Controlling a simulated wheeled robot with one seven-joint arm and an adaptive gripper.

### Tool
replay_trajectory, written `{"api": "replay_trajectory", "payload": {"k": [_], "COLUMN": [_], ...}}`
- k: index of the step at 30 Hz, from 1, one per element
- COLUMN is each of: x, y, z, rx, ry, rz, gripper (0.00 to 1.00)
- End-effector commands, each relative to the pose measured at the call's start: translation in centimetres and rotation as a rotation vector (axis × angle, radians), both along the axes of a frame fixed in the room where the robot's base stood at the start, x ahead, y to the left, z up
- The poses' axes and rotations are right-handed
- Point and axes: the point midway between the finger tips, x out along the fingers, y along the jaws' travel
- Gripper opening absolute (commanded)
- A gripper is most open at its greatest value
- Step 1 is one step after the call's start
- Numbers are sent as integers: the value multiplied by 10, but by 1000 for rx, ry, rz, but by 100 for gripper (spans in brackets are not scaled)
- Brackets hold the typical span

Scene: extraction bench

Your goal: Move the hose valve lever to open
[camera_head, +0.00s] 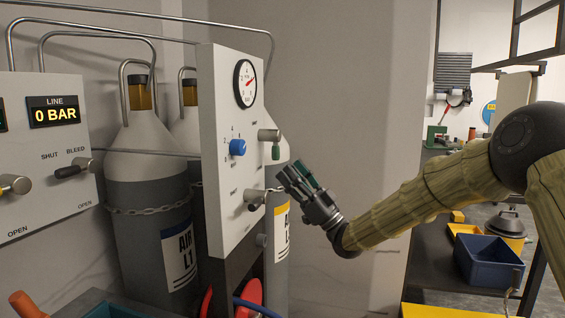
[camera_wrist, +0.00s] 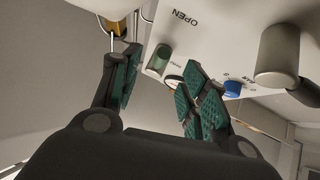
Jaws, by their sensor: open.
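A white panel (camera_head: 222,110) carries a lower valve with a dark-tipped lever (camera_head: 254,201) between small labels; the upper label seems to read SHUT. In the wrist view, this grey valve with its dark lever (camera_wrist: 279,55) is large at the right, outside the fingers; an OPEN label shows upside down nearby. I cannot read which valve is the hose valve.
A blue knob (camera_head: 237,147) and a pressure gauge (camera_head: 245,83) are on the same panel. Grey cylinders (camera_head: 147,220) stand behind it. A left panel (camera_head: 42,125) reads 0 BAR. A blue bin (camera_head: 487,262) stands at the right.

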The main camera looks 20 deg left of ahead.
Motion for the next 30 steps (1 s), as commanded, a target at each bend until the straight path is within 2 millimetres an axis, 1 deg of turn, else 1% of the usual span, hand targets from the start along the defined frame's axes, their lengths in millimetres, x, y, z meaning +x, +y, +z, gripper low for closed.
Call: {"api": "replay_trajectory", "payload": {"k": [1,3,9,15,22,24,26,29,30], "x": [-1,-3,-6,-7,-7,-6,-4,2,5], "y": [-7,-14,-28,-33,-33,-33,-34,-38,-41], "z": [-6,-14,-29,-33,-33,-37,-47,-79,-98], "rx": [0,0,-1,0,0,-4,-13,-47,-67], "ry": [2,1,0,-1,-1,7,27,95,133], "rz": [-1,0,0,0,-1,-4,-18,-61,-87], "gripper": [44,44,44,44,44,44,44,44,44]}}
